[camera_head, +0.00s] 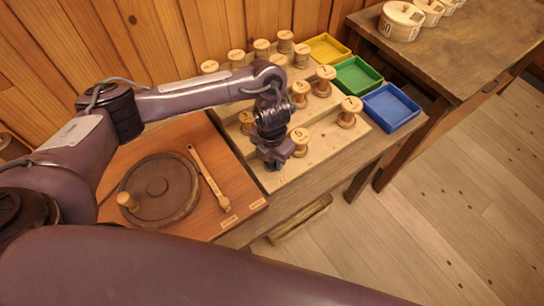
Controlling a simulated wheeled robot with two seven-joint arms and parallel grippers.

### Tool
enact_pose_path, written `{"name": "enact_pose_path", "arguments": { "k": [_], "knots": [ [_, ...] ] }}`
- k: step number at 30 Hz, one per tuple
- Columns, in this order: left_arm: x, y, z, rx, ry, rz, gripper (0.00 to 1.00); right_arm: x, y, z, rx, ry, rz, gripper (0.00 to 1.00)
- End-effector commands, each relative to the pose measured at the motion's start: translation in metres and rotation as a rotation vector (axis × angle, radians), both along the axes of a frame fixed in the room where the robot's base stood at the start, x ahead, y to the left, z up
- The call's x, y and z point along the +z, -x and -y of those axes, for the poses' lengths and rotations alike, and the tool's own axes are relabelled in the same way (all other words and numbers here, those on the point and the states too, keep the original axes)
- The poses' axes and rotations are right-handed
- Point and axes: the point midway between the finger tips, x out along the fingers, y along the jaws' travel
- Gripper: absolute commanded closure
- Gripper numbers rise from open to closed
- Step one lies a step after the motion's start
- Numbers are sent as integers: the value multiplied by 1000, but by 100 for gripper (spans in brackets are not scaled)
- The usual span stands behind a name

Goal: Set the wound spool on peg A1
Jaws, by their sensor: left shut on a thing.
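My left gripper (272,160) is low over the front left part of the stepped wooden rack (320,160). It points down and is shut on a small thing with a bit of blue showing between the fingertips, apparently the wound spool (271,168). The fingers hide most of it, and I cannot tell whether it touches the rack. Turned wooden spools with marked tops stand in rows on the rack; one spool (300,140) is just right of the gripper, another (347,112) farther right. I cannot make out which place is peg A1. My right gripper is not in view.
Yellow (327,48), green (357,75) and blue (391,106) trays line the rack's right side. Left of the rack, a board holds a dark round turntable (157,187) with a knob and a wooden lever (208,178). Round labelled containers (400,20) stand on the far table.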

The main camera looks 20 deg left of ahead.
Motion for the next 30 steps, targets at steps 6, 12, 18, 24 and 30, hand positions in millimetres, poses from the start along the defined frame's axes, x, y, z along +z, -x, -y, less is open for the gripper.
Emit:
{"name": "enact_pose_path", "arguments": {
  "k": [6,12,18,24,30],
  "knots": [
    [-3,0,0,0,0,0,52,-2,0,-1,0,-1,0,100],
    [-3,0,0,0,0,0,52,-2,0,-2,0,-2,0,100],
    [4,0,0,0,0,0,52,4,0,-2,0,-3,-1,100],
    [21,0,0,0,0,0,52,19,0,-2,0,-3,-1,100],
    [37,0,0,0,-1,0,52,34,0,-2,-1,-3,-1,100]
  ]
}}
